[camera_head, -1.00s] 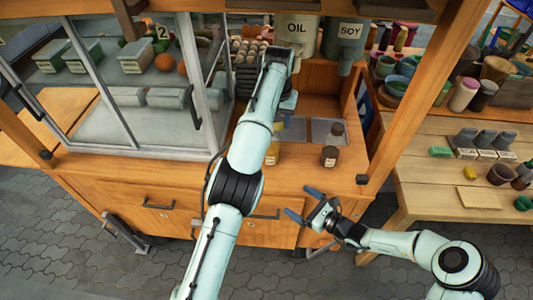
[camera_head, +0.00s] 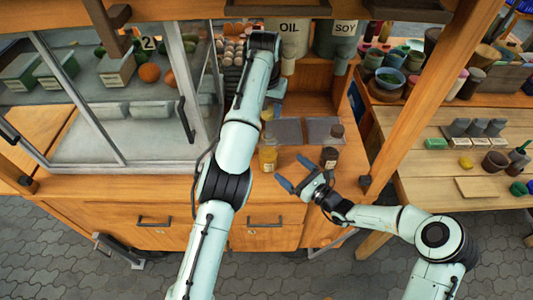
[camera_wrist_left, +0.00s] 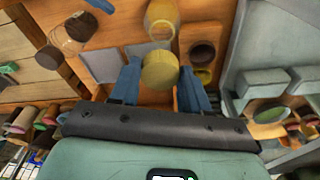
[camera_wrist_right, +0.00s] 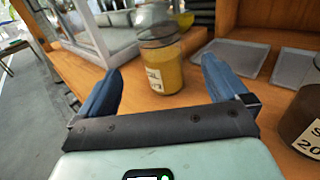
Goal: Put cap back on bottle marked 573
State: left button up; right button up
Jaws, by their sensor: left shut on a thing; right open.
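A bottle with yellow contents (camera_head: 267,160) stands on the wooden counter; its label shows in the right wrist view (camera_wrist_right: 165,75), but I cannot read it surely. In the left wrist view my left gripper (camera_wrist_left: 158,85) is shut on a round yellow cap (camera_wrist_left: 160,70), apart from the bottle (camera_wrist_left: 162,20). In the head view the arm mostly hides that gripper. My right gripper (camera_head: 294,176) is open and empty, low at the counter's front, with its fingers pointing toward the yellow bottle. They do not appear to touch it.
A dark capped bottle (camera_head: 329,158) stands right of the yellow one, close to my right gripper. Grey trays (camera_head: 287,131) lie behind. OIL (camera_head: 290,38) and SOY (camera_head: 337,42) containers hang above. A glass case (camera_head: 120,130) borders the left.

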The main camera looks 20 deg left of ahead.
aim_at(267, 149)
jog(key=x, duration=1.2)
jog(key=c, duration=1.5)
pick_arm(q)
jog(key=shift+f, duration=2.5)
pick_arm(e)
jog(key=shift+o, duration=0.2)
pick_arm(q)
jog(key=shift+f, duration=0.15)
jog(key=shift+f, duration=0.75)
jog(key=shift+f, duration=0.6)
